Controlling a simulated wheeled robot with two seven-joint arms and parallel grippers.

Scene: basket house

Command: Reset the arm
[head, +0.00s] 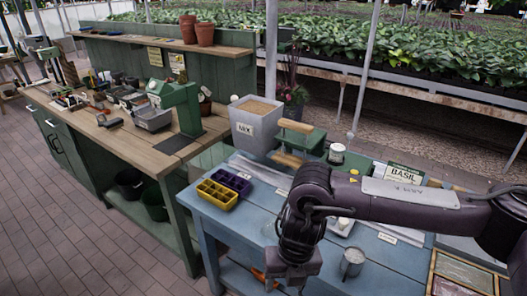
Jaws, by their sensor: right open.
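My right arm reaches in from the right across the blue table (242,225), bent downward at its wrist. My right gripper (287,281) hangs at the table's front edge, low in the head view. Its jaws are open, and I see nothing between them; the fingertips are small and dark here. My left gripper is not in view.
On the blue table are a yellow seed tray (217,194), a purple tray (231,181), a grey MIX bin (254,122), a metal cup (352,262) and a BASIL sign (403,173). A wooden workbench (150,140) stands left. The brick floor (60,230) is open at front left.

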